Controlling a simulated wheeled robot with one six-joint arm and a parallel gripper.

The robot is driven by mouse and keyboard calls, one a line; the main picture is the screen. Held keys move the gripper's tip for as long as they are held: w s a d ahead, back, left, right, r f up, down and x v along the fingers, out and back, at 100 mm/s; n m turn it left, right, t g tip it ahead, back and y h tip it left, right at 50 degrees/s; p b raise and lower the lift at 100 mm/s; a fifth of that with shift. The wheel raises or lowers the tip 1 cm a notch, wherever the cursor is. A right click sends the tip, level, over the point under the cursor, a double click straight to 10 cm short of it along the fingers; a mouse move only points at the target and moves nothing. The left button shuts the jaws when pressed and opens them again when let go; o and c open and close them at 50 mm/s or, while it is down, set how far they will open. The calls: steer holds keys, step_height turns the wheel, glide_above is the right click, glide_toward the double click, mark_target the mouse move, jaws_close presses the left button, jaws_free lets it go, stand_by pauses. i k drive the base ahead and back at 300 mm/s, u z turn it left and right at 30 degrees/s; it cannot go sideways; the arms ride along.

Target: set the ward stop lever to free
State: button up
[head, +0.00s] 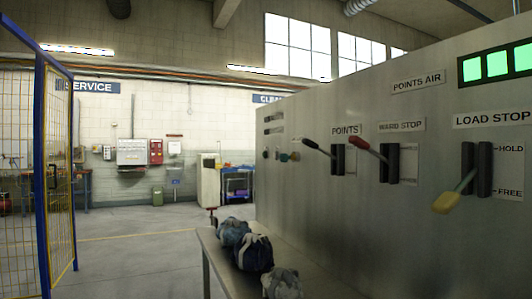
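The ward stop lever (370,151) has a red grip and sticks out up and to the left from a black slotted block (389,163) on the grey panel. The "WARD STOP" label (402,126) is above it. The small plate beside its slot is too small to read. To its right, the load stop lever (454,194) has a yellow grip and points down; its plate reads HOLD at the top and FREE at the bottom. To its left, the points lever (319,149) has a black grip and is tilted up. My gripper is not in view.
Dark and grey bags (254,252) lie on a low bench (214,262) along the panel's foot. Green lit squares (497,64) are at the panel's top right. A blue-framed yellow mesh gate (45,180) stands at left. The floor between gate and bench is clear.

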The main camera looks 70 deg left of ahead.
mark_target(355, 141)
steer(key=u, duration=3)
steer(key=i, duration=2.35)
steer(key=z, duration=2.8)
